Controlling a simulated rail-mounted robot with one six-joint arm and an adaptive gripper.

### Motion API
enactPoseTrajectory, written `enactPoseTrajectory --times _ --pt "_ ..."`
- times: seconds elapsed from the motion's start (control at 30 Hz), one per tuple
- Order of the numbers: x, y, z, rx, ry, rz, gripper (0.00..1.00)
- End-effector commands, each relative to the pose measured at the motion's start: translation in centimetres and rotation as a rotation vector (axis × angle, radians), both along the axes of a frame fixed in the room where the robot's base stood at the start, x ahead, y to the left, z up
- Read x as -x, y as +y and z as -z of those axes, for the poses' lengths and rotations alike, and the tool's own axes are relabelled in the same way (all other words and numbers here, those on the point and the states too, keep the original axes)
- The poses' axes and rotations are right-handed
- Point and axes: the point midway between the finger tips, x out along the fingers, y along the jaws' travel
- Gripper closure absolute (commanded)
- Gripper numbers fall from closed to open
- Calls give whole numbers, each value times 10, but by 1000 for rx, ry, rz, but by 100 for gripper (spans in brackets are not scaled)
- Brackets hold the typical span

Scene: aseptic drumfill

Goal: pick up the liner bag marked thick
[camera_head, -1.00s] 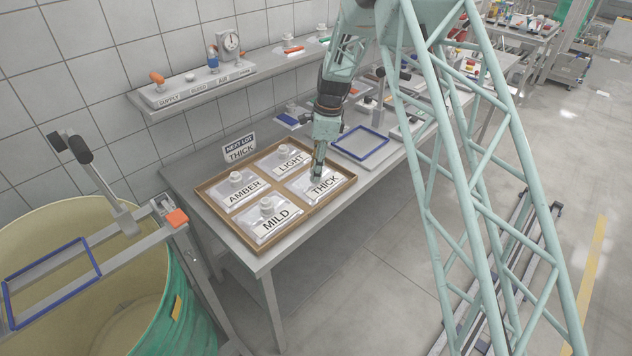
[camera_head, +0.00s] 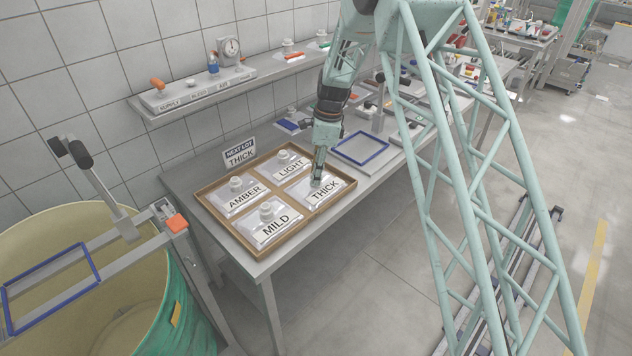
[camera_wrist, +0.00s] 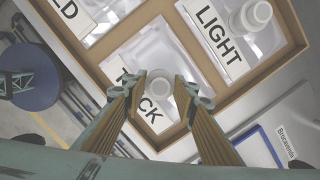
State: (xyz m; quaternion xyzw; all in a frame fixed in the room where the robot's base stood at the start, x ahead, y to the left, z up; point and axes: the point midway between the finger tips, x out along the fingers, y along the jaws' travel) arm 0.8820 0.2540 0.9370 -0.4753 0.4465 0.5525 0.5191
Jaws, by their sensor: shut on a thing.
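The liner bag marked THICK (camera_head: 325,192) lies in the right front compartment of the wooden tray (camera_head: 238,248). It is clear, with a white label and a white cap. In the wrist view the bag (camera_wrist: 126,80) sits beyond my fingers, its label partly covered by them. My gripper (camera_head: 317,181) points down over this bag and is shut on its cap (camera_wrist: 159,90), which shows between the fingertips. The bag appears to be still within its compartment; whether it touches the tray floor I cannot tell.
The bags marked LIGHT (camera_head: 290,168), AMBER (camera_head: 242,204) and MILD (camera_head: 275,235) fill the other compartments. A NEXT LOT THICK sign (camera_head: 239,152) stands behind the tray. A blue frame (camera_head: 361,147) lies to the right. A drum (camera_head: 130,300) stands at the left, a shelf (camera_head: 240,80) above.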

Motion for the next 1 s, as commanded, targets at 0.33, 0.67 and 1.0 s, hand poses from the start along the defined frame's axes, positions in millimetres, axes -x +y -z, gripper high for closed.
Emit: enactPoseTrajectory --times 0.33,0.67,1.0 --pt "0 0 -10 0 -1 0 100" --pt "-1 0 -34 0 -2 -1 100" --pt "25 -3 -39 0 0 0 100"
